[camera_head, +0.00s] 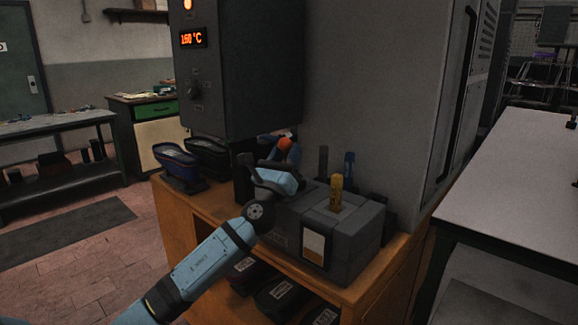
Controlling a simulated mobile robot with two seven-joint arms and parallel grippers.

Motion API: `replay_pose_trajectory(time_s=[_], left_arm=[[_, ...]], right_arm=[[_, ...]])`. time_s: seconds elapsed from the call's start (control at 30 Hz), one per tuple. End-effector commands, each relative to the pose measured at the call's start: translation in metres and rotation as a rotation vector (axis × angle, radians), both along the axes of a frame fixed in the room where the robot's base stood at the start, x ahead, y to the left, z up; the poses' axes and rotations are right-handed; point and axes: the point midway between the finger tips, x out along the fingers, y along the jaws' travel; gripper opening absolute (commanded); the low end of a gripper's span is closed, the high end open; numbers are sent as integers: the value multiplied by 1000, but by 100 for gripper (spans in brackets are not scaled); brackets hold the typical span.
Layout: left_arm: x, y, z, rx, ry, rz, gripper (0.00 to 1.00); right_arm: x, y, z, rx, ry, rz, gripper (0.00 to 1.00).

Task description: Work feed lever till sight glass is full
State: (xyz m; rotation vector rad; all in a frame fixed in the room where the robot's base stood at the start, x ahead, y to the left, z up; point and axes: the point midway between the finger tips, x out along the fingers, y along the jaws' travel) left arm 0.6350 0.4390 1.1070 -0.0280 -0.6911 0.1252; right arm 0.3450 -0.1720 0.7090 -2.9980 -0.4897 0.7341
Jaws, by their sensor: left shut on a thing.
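My left arm comes in from the bottom left, and its gripper (283,155) is at the back left of the grey feed unit. It is shut on the feed lever, whose orange knob (284,143) shows at the fingers. Most of the lever is hidden behind my gripper and wrist. The sight glass (314,243) is a pale window with an amber edge on the front of the grey feed unit (350,240). Its fill level is too small to tell. A yellow stick (336,190) stands upright in the unit's top. My right gripper is not in view.
The dark press housing (240,90) with a "160 °C" display rises behind my gripper. A grey worktable (520,180) stands at the right.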

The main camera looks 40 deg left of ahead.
Motion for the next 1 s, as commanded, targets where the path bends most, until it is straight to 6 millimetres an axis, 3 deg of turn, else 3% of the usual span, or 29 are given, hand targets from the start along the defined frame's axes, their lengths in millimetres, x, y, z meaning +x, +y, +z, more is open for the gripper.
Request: replay_pose_trajectory(time_s=[0.5,0.53,0.57,1.0], left_arm=[[-1,0,0,-2,-13,0,0],[-1,0,0,-1,-13,0,37],[-1,0,0,-1,-13,0,42],[-10,-1,-10,-1,-10,0,42]], right_arm=[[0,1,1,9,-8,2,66],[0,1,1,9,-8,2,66],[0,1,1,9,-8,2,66],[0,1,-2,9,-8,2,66]])
